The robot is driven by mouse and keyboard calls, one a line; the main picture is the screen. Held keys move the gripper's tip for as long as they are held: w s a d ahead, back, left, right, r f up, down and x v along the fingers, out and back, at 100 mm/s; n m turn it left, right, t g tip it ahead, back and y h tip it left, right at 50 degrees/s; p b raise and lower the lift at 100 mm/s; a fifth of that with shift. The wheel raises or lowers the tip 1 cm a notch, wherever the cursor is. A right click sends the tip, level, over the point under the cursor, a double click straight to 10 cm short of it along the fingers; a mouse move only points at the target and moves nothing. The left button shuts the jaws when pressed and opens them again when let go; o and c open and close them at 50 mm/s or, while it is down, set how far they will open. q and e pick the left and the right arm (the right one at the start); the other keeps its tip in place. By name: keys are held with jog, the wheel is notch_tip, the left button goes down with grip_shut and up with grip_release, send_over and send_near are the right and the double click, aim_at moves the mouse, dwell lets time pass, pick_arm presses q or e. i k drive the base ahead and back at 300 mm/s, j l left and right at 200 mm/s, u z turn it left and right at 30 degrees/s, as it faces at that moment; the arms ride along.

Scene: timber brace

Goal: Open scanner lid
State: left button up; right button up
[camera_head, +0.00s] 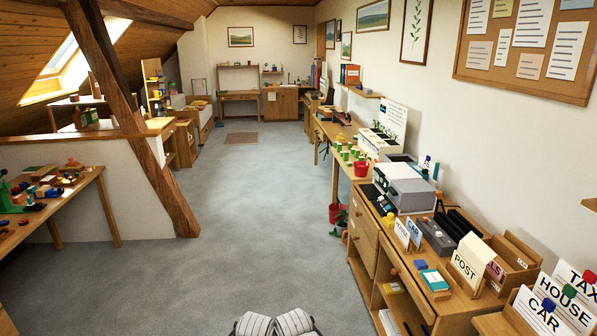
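A grey and white boxy machine (411,196), which looks like the scanner, stands on the wooden desk along the right wall. It has a pale flat top and a darker grey front part. Its top looks closed down, but it is too small to be sure where the lid edge runs. Two white, dark-striped rounded parts of my own arms show at the bottom edge. My grippers are not visible, and both are well away from the machine.
Label cards and holders, including a POST card (466,267), crowd the near desk. A teal book (435,280) lies on its front edge. A red pot (335,213) stands on the floor by the desk. The grey carpet (240,200) is clear. A workbench (60,205) stands left.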

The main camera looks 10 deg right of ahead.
aim_at(393, 170)
jog(key=i, duration=1.85)
jog(key=i+z, duration=0.15)
jog(key=i, duration=0.3)
jog(key=i+j+z, duration=0.15)
jog(key=i, duration=0.3)
jog(key=i+j+z, duration=0.15)
jog(key=i, duration=0.3)
jog(key=i+j+z, duration=0.1)
jog(key=i, duration=0.3)
jog(key=i+j+z, duration=0.15)
jog(key=i+j, duration=0.15)
jog(key=i, duration=0.15)
